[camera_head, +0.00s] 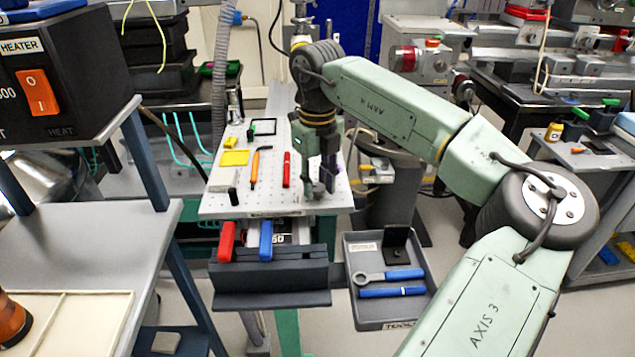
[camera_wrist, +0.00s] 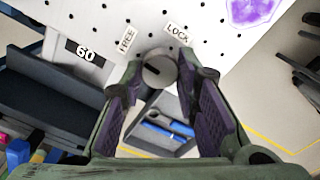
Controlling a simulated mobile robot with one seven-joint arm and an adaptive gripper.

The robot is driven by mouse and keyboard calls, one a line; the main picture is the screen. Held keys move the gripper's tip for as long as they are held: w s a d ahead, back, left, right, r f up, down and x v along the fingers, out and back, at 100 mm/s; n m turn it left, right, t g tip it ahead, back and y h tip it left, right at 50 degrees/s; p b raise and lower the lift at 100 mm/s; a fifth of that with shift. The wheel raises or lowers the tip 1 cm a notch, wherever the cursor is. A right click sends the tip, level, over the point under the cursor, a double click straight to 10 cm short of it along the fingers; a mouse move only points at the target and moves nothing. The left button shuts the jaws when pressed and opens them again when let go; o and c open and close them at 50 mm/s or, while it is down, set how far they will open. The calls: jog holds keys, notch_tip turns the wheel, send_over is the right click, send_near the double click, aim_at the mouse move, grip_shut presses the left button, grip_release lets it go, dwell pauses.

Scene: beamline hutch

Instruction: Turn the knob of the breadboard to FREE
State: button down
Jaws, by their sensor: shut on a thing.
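The breadboard (camera_head: 325,200) is a white perforated plate in the middle of the head view; its surface also shows in the wrist view (camera_wrist: 95,18). The knob (camera_wrist: 157,74) is a round grey cylinder with a short dark mark on its face, near the board's edge. A FREE label (camera_wrist: 126,39) is at its upper left and a LOCK label (camera_wrist: 177,34) at its upper right. I cannot tell surely which label the mark points to. My gripper (camera_head: 323,182) is at the board's front right corner, its purple-padded fingers shut on the knob from both sides.
A grey tool tray (camera_head: 372,318) with blue-handled tools is at the front right of the board. A dark holder (camera_head: 270,285) with red and blue handles (camera_head: 266,240) is in front. Pens and a yellow pad (camera_head: 234,158) lie on the board. A heater box (camera_head: 55,75) stands left.

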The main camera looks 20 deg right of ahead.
aim_at(318, 187)
jog(key=c, duration=2.4)
grip_release()
jog(key=shift+n, duration=0.4)
jog(key=c, duration=2.4)
grip_release()
jog(key=c, duration=1.2)
grip_release()
jog(key=shift+c, duration=0.2)
notch_tip(318, 187, up, 12)
